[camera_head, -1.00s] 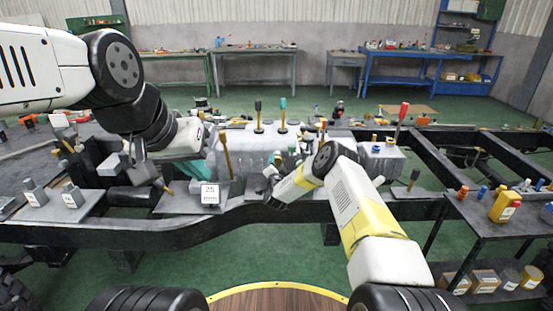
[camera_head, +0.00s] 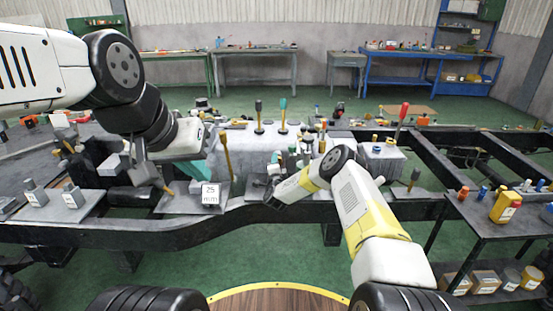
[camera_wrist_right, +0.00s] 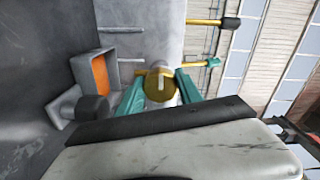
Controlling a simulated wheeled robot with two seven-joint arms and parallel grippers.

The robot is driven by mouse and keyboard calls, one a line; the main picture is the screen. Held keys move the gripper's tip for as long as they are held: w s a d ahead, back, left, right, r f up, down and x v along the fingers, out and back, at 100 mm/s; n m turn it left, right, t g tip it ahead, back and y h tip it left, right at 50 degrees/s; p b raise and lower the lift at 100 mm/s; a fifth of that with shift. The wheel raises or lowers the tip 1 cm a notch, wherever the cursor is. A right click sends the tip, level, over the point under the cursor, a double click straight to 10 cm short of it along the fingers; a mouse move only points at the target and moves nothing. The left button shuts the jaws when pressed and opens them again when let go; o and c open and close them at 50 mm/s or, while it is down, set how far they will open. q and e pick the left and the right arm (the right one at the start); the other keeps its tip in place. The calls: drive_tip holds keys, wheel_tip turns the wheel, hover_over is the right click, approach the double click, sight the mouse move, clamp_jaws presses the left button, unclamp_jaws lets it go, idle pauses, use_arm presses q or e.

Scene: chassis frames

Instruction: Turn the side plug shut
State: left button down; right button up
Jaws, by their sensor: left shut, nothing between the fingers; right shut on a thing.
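The side plug (camera_wrist_right: 159,84) is a round brass disc with a pale slot mark, on the side of a grey housing in the right wrist view. My right gripper (camera_wrist_right: 160,80) has its teal fingers on either side of the plug and is shut on it. In the head view the plug cannot be made out; my right arm's dark wrist end (camera_head: 275,192) is low against the front of the grey housing (camera_head: 250,145). My left gripper (camera_head: 202,168) is shut and empty, left of the housing above the frame, its teal fingers partly hidden.
Black chassis rails (camera_head: 110,232) run across. A side table (camera_head: 490,222) with bottles stands at right.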

drive_tip(key=o, duration=1.4)
drive_tip(key=shift+c, duration=0.2)
drive_tip(key=shift+s, duration=0.1)
drive_tip(key=s, duration=0.7)
drive_tip(key=shift+s, duration=0.35)
